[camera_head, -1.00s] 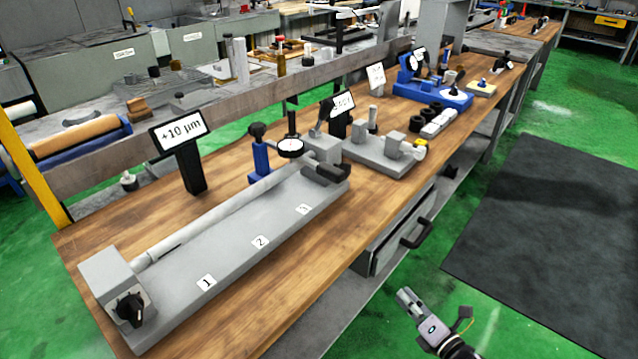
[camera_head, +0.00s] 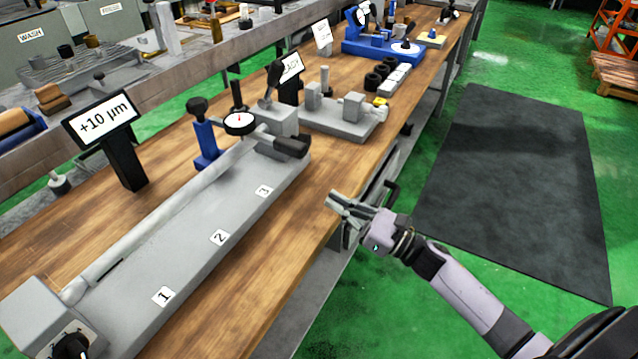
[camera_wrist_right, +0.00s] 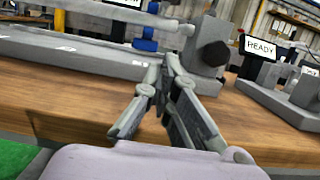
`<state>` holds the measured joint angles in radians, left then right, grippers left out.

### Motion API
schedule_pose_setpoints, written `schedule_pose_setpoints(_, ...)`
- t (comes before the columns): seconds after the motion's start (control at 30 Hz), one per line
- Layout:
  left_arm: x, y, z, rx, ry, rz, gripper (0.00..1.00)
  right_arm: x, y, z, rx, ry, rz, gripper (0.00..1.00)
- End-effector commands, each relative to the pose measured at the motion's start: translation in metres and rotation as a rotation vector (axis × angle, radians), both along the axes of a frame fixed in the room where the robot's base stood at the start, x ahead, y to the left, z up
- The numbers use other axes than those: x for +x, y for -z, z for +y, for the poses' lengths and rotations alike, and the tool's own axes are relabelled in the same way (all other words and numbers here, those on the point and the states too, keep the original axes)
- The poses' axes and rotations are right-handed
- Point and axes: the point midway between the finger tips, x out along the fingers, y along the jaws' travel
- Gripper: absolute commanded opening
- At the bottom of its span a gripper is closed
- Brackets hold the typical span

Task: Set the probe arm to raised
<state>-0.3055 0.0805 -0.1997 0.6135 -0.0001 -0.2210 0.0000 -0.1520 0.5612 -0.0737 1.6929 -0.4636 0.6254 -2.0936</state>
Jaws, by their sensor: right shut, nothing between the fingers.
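A dial gauge (camera_head: 240,123) with a white face sits beside a blue stand (camera_head: 205,143) with a black knob on top, at the far end of a long grey bed. A pale cylindrical bar (camera_head: 160,222) lies along the bed. The exact position of the probe arm is too small to tell. The blue stand also shows in the right wrist view (camera_wrist_right: 146,38). My right gripper (camera_head: 332,196) is shut and empty, beside the bench's front edge, to the right of the gauge and apart from it. In the right wrist view its fingertips (camera_wrist_right: 164,66) point toward the bed. My left gripper is not in view.
A grey end block with a black handle (camera_head: 290,145) stands nearest my gripper. A "+10 µm" sign (camera_head: 105,120) stands behind the bed. A grey fixture (camera_head: 340,115) and a READY sign (camera_wrist_right: 258,45) are farther along. The bench's front strip is clear.

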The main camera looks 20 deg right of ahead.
Motion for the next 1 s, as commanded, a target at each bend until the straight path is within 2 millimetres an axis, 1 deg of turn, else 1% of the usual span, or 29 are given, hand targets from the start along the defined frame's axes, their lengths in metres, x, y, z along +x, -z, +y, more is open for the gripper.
schedule_pose_setpoints(0.03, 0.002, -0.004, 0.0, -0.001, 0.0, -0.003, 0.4, 0.006, -0.005, 0.005, 0.002, -0.001, -0.003, 0.0)
schedule_pose_setpoints(0.23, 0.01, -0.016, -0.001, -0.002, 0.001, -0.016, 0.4, 0.037, -0.017, 0.029, 0.001, -0.002, -0.004, 0.0)
schedule_pose_setpoints(0.4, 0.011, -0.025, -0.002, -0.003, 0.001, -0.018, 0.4, 0.065, -0.025, 0.05, 0.002, -0.001, -0.003, 0.0)
schedule_pose_setpoints(0.47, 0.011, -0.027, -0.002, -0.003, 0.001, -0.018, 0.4, 0.073, -0.027, 0.057, 0.001, -0.001, -0.002, 0.0)
schedule_pose_setpoints(0.5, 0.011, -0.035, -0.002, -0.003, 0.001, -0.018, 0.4, 0.071, -0.038, 0.055, -0.002, -0.001, -0.001, 0.0)
schedule_pose_setpoints(0.53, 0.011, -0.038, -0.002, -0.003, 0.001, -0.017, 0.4, 0.07, -0.043, 0.055, -0.002, -0.001, -0.001, 0.0)
schedule_pose_setpoints(0.7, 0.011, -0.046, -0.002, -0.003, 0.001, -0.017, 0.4, 0.07, -0.058, 0.055, 0.0, -0.002, 0.001, 0.0)
schedule_pose_setpoints(0.8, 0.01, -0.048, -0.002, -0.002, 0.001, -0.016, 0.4, 0.07, -0.062, 0.055, 0.001, -0.001, 0.0, 0.0)
schedule_pose_setpoints(1.0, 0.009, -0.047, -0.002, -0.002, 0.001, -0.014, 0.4, 0.07, -0.062, 0.055, 0.001, 0.0, 0.001, 0.0)
